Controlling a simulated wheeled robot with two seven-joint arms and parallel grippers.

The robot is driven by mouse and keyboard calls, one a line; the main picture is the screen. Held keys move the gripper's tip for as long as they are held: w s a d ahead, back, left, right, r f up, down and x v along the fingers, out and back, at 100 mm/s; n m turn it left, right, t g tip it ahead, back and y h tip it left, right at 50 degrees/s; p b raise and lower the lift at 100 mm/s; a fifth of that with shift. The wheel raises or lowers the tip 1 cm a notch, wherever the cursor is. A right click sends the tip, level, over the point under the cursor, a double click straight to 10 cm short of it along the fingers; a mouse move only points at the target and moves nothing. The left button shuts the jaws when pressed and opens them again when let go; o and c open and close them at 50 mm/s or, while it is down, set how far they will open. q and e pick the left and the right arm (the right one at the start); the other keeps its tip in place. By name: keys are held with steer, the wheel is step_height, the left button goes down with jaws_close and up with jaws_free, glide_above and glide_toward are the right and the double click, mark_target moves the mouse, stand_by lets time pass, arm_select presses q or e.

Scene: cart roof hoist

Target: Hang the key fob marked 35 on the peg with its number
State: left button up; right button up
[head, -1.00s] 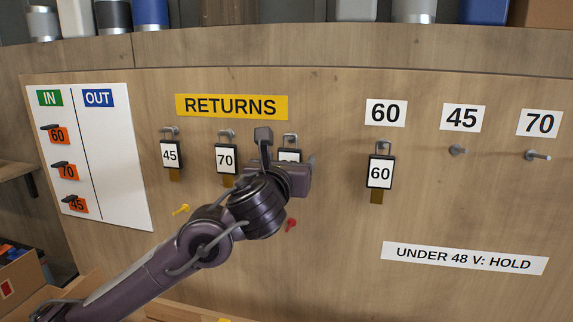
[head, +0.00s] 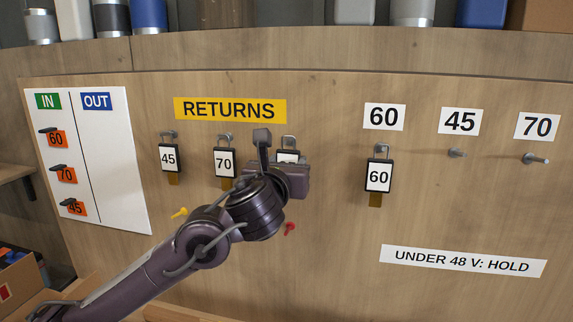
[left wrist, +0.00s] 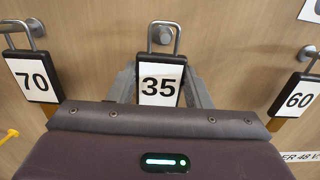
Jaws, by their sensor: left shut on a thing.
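The fob marked 35 (left wrist: 158,82) is a white card in a black frame with a metal shackle. In the left wrist view its shackle is around a returns peg (left wrist: 161,36). My left gripper (left wrist: 160,92) is shut on this fob, one finger at each side. In the head view my left gripper (head: 287,172) hides most of the fob (head: 288,156). Pegs at the right stand under signs 60 (head: 384,117), 45 (head: 460,121) and 70 (head: 537,127); no 35 sign shows. My right gripper is not in view.
Fobs 45 (head: 169,158) and 70 (head: 225,162) hang left of my gripper under the RETURNS sign (head: 230,110). Fob 60 (head: 378,177) hangs on the peg under sign 60. The 45 peg (head: 457,153) and 70 peg (head: 534,159) are bare. An IN/OUT board (head: 110,170) is at left.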

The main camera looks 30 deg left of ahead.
arm_select(q)
steer(key=shift+r, duration=0.15)
steer(key=shift+s+d+r, duration=0.1)
steer(key=shift+s, duration=0.25)
steer(key=shift+r+p+v, duration=0.2)
steer(key=shift+p+v, duration=0.4)
steer(key=shift+v, duration=0.35)
steer(key=shift+r+p+v, duration=0.25)
steer(key=shift+p+v, duration=0.3)
steer(key=shift+v, duration=0.35)
steer(key=shift+s, duration=0.2)
steer(key=p, duration=0.2)
glide_toward(288, 156)
steer(key=shift+s, duration=0.35)
